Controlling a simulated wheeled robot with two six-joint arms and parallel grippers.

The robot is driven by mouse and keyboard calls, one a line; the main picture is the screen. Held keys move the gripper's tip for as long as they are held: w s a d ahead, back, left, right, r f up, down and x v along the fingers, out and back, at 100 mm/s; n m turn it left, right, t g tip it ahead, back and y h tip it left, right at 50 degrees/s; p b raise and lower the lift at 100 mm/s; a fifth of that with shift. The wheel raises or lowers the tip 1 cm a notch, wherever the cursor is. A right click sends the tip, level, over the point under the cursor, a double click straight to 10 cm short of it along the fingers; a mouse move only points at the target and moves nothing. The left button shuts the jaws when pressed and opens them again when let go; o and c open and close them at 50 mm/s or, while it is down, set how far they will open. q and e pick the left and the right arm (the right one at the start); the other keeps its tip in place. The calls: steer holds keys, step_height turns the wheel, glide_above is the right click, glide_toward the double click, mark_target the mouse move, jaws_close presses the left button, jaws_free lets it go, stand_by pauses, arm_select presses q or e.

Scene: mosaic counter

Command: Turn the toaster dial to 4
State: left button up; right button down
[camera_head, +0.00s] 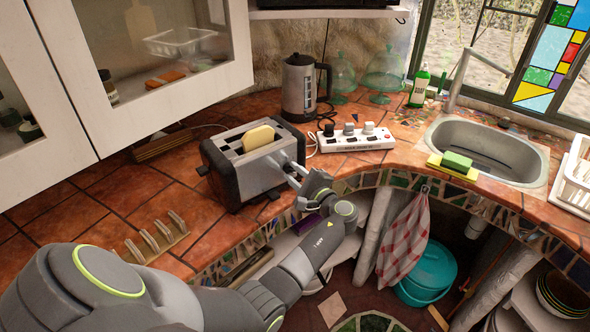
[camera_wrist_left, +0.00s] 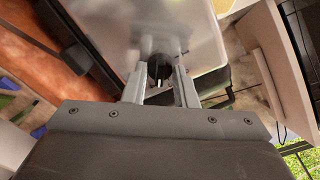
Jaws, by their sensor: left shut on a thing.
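The silver and black toaster (camera_head: 258,178) stands on the tiled counter, with a slice of bread (camera_head: 258,137) in its top slot. My left gripper (camera_head: 291,166) is at the toaster's right-hand end. In the left wrist view the two fingers (camera_wrist_left: 160,88) are shut on a dark round dial (camera_wrist_left: 158,70) on the toaster's pale metal face (camera_wrist_left: 185,30). The dial's numbers and pointer cannot be read; the fingers cover much of it. My right gripper is in neither view.
A white power strip (camera_head: 355,141) and a kettle (camera_head: 299,88) stand behind the toaster. A wooden rack (camera_head: 155,241) lies at the front left. The sink (camera_head: 490,150) is to the right. White cabinets (camera_head: 150,70) hang above the left counter.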

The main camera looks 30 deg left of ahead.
arm_select(q)
steer(key=shift+m+p, duration=0.55)
steer(key=shift+m, duration=0.55)
steer(key=o, duration=1)
